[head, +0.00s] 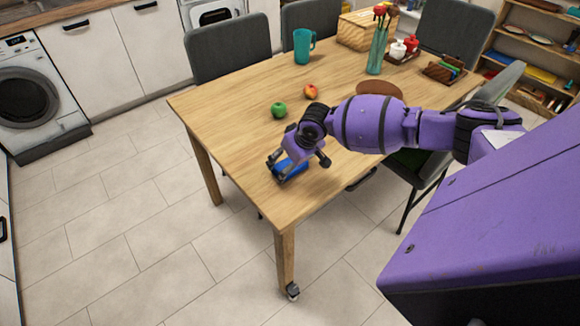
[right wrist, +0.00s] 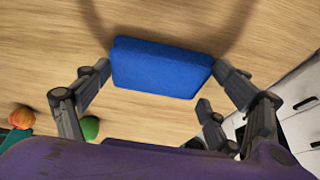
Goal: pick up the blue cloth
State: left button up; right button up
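The blue cloth (head: 291,168) is a folded, flat block near the front edge of the wooden table (head: 233,112), partly hidden by my right gripper. It also shows whole in the right wrist view (right wrist: 160,69), between the fingers. My right gripper (head: 298,162) is just over the cloth, pointing down. Its fingers (right wrist: 163,72) are spread wide, one by each short end of the cloth. Small gaps seem to show there, but I cannot tell surely whether a fingertip touches it. My left gripper is in neither view.
A green apple (head: 279,110) and a red-yellow apple (head: 311,91) lie behind the gripper. A teal mug (head: 304,46), a teal vase (head: 377,53), a wooden box (head: 365,30) and a brown round plate (head: 379,89) stand farther back. The table's left part is clear.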

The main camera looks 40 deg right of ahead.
jog(key=c, duration=0.4)
jog(key=shift+r, duration=0.35)
notch_tip(320, 180, up, 2)
jog(key=shift+r, duration=0.1)
pick_arm(q)
jog(key=p, duration=0.1)
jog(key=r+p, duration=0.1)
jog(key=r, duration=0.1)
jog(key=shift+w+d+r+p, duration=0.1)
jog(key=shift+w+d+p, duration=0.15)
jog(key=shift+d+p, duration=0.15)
pick_arm(e)
jog(key=s+r, duration=0.3)
jog(key=s, duration=0.1)
jog(key=s+d+r, duration=0.1)
jog(key=s+r, duration=0.2)
jog(key=s, duration=0.2)
jog(key=s+d+r, duration=0.1)
jog(key=s+r, duration=0.3)
jog(key=s, duration=0.1)
jog(key=shift+d, duration=0.15)
